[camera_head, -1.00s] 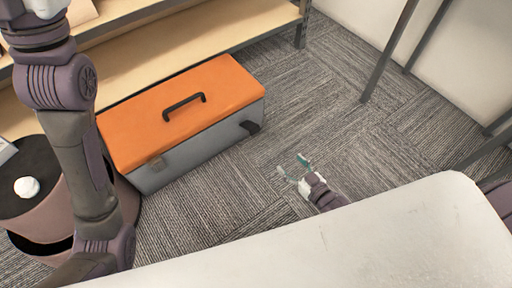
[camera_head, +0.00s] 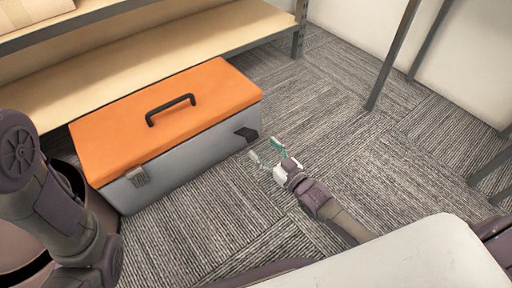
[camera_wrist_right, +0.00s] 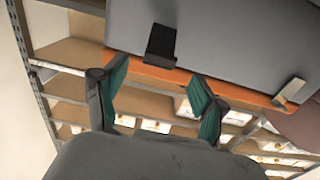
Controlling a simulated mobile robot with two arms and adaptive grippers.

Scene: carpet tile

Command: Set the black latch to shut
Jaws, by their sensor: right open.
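The toolbox has an orange lid (camera_head: 165,110) with a black handle and a grey body (camera_head: 185,160), and it stands on the carpet. The black latch (camera_head: 247,135) is at the right end of its front face and appears to stick out from it. In the right wrist view the black latch (camera_wrist_right: 161,42) is on the grey wall by the orange lid edge. My right gripper (camera_head: 266,150) is open and empty, just in front of the black latch and apart from it. Its teal-padded fingers (camera_wrist_right: 158,82) show in the wrist view. My left gripper is out of view.
A grey metal latch (camera_head: 138,176) is at the toolbox's left front. A wooden shelf unit (camera_head: 150,55) stands behind the toolbox. A dark metal post (camera_head: 393,55) rises at the right. Carpet (camera_head: 340,120) right of the toolbox is clear.

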